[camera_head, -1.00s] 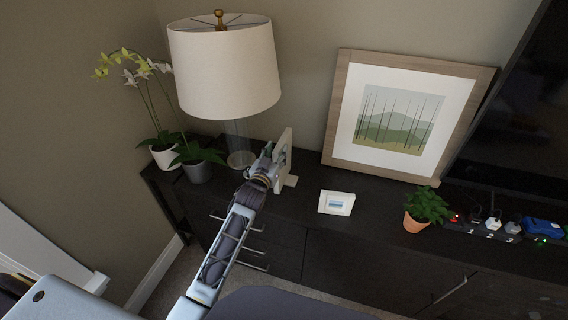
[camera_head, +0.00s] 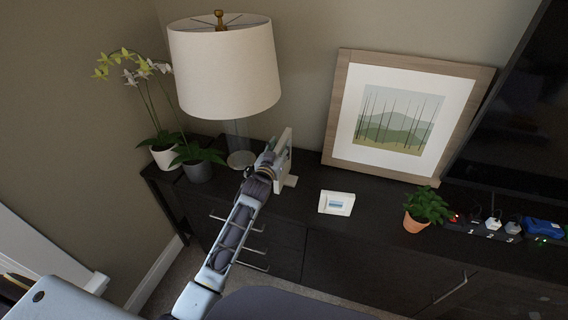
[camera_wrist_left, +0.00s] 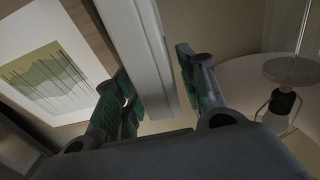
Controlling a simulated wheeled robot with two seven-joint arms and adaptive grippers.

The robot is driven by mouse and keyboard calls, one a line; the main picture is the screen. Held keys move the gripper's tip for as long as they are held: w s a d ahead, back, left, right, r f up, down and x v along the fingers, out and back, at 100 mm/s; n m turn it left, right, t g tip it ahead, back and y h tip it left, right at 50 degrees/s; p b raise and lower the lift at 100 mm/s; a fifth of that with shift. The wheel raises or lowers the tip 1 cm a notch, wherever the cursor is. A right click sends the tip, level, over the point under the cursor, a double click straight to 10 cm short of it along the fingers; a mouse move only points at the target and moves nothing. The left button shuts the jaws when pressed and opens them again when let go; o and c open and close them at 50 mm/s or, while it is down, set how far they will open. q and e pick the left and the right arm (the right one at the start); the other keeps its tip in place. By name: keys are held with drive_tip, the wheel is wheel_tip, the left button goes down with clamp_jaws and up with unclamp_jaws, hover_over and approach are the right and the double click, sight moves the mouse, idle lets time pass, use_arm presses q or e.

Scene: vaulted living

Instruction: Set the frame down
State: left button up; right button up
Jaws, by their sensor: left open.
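A pale frame (camera_head: 284,163) stands upright on the dark cabinet, right of the lamp, seen nearly edge-on, with a light foot at its base. My left gripper (camera_head: 270,160) is at its near left side. In the left wrist view the pale edge of the frame (camera_wrist_left: 137,50) runs between the two open fingers of my left gripper (camera_wrist_left: 158,92). A gap shows between the frame and the right finger; the left finger is close to it, and I cannot tell if it touches. The frame's picture side is hidden. My right gripper is not in view.
A lamp (camera_head: 225,75) and potted plants (camera_head: 198,170) stand to the left. A small white frame (camera_head: 336,203), a large wood-framed picture (camera_head: 341,120), a plant in a terracotta pot (camera_head: 415,222) and a power strip (camera_head: 480,232) are to the right on the cabinet (camera_head: 340,250).

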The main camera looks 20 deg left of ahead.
use_arm(q)
drive_tip(key=shift+w, duration=1.1)
clamp_jaws()
drive_tip(key=shift+r, duration=0.1)
